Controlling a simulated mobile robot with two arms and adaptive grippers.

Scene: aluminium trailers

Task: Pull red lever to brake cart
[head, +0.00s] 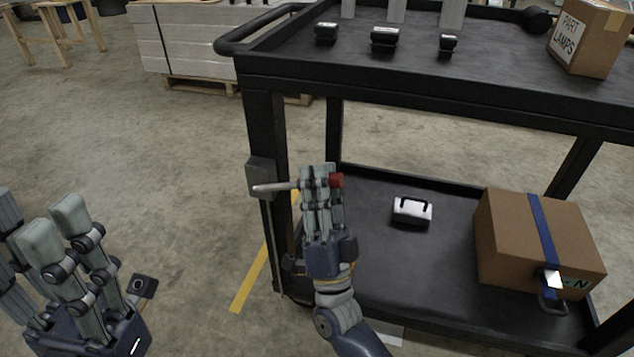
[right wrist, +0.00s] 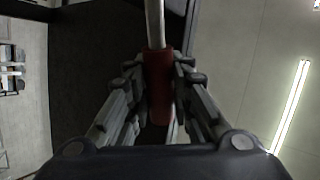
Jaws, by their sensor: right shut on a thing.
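The lever is a grey metal rod with a red grip (head: 337,181), fixed to a dark bracket (head: 260,178) on the left post of the black cart (head: 420,88). The rod lies about level and points right. My right gripper (head: 322,172) is shut around the red grip, whose end shows past the fingers. The right wrist view shows the red grip (right wrist: 158,85) between the fingers, with the metal rod running up from it. My left gripper (head: 75,235) is at the lower left, away from the cart, its fingers spread apart and empty.
The lower shelf holds a small silver case (head: 412,211) and a cardboard box (head: 538,240) with a blue strap. The upper shelf holds several black items and a box marked lamps (head: 588,38). A stacked pallet (head: 190,45) stands behind. The floor left of the cart is clear.

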